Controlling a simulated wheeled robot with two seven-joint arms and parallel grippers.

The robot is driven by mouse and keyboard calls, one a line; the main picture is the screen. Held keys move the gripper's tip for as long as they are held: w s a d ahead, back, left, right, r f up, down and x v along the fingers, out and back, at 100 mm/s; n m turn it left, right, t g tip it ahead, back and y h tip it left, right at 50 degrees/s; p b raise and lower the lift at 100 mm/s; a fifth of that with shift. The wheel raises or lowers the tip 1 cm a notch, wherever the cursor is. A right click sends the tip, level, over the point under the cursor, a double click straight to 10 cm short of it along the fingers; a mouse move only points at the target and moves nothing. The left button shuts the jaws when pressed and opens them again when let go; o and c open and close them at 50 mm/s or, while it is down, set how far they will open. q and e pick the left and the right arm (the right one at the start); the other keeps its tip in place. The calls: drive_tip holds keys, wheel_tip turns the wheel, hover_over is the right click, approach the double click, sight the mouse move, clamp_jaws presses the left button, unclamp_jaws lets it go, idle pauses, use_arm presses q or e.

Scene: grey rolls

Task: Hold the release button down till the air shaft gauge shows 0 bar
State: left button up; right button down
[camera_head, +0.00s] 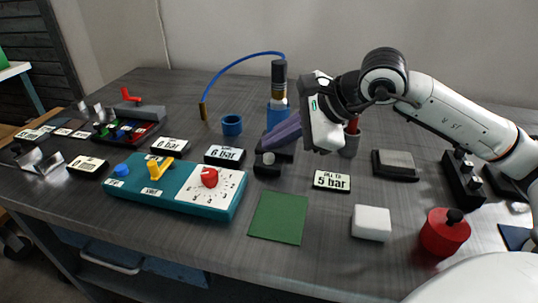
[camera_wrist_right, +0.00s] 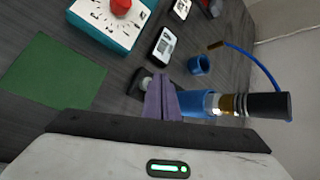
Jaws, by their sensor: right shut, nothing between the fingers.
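A small black block with a grey round button (camera_head: 268,158) stands on the grey table; I take it as the release button. The button also shows in the wrist view (camera_wrist_right: 146,83). Two displays stand behind the teal panel: one reads 0 bar (camera_head: 169,145), the other 6 bar (camera_head: 225,155). I cannot tell which is the air shaft gauge. My left gripper is not in view.
A teal panel (camera_head: 190,197) with a red knob (camera_head: 209,177) is at front left. A 5 bar sign (camera_head: 332,181), a green mat (camera_head: 279,217), a white block (camera_head: 371,222) and a red pot (camera_head: 444,233) lie nearby. A blue cylinder (camera_head: 278,115) stands behind the fingers.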

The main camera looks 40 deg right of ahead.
idle(0.7)
idle(0.6)
drive_tip(key=shift+f+b, duration=0.45)
drive_tip(key=shift+b, duration=0.15)
drive_tip(key=shift+f, duration=0.15)
